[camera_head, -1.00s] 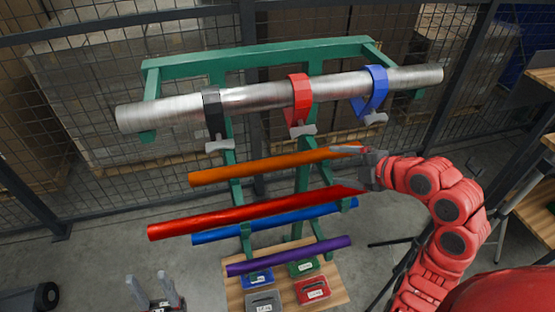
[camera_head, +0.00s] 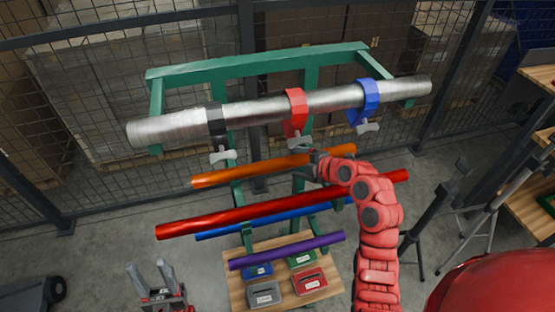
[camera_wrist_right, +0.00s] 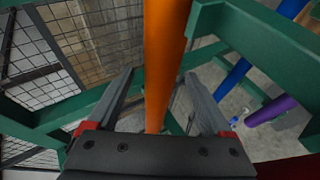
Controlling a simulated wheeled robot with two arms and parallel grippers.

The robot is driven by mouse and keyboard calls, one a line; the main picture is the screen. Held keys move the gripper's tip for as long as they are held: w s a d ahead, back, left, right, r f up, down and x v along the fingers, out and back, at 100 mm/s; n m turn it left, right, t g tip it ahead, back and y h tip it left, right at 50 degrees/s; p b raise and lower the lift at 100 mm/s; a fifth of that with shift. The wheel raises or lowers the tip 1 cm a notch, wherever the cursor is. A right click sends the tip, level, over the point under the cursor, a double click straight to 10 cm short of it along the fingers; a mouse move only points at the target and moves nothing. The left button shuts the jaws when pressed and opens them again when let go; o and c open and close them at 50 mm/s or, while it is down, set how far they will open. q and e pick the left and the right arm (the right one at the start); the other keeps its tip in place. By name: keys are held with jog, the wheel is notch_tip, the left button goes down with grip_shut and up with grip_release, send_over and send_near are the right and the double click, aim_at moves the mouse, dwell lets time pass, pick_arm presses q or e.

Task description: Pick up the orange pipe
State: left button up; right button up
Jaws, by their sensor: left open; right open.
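The orange pipe (camera_head: 245,171) lies across the green rack (camera_head: 270,64), below the big metal pipe. My right gripper (camera_head: 307,156) is at the pipe, right of its middle. In the right wrist view the orange pipe (camera_wrist_right: 165,55) runs between the two open fingers of the right gripper (camera_wrist_right: 158,88), with gaps visible on both sides. My left gripper (camera_head: 150,274) is open and empty at the lower left, well away from the pipe.
A metal pipe (camera_head: 260,111) with black, red and blue clamps is above. Red (camera_head: 240,213), blue (camera_head: 265,225) and purple (camera_head: 285,251) pipes lie below. Small boxes sit on a wooden board (camera_head: 237,290). A wire fence stands behind.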

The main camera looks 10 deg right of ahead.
jog(key=shift+w+f, duration=0.1)
jog(key=shift+f, duration=0.05)
jog(key=shift+c, duration=0.3)
grip_shut()
dwell(0.3)
